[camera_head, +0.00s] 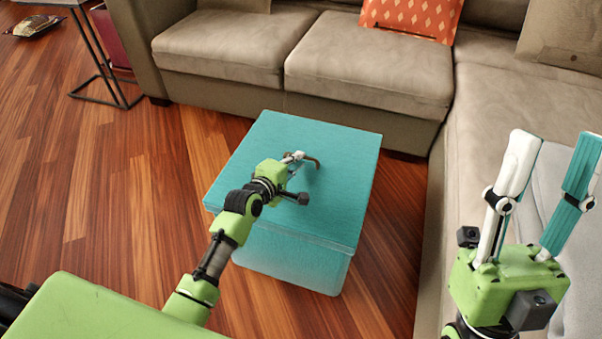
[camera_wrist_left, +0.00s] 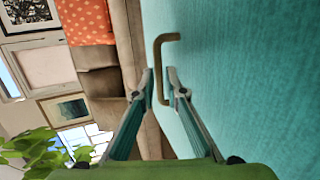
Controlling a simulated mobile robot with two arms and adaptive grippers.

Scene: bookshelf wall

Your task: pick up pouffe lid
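The teal pouffe (camera_head: 300,265) stands on the wood floor with its flat teal lid (camera_head: 330,205) on top. A brown bar handle (camera_head: 316,162) is on the lid; it also shows in the left wrist view (camera_wrist_left: 166,37). My left gripper (camera_head: 298,157) is low over the lid at the handle. In the left wrist view its two fingertips (camera_wrist_left: 160,78) are apart, with the handle's bar between them and a gap visible. My right gripper (camera_head: 557,137) is open and empty, pointing up at the right, away from the pouffe.
A beige sectional sofa (camera_head: 370,65) runs behind the pouffe and down the right side. An orange patterned cushion (camera_head: 412,16) lies on it. A black-framed side table (camera_head: 97,60) stands at the upper left. The floor left of the pouffe is clear.

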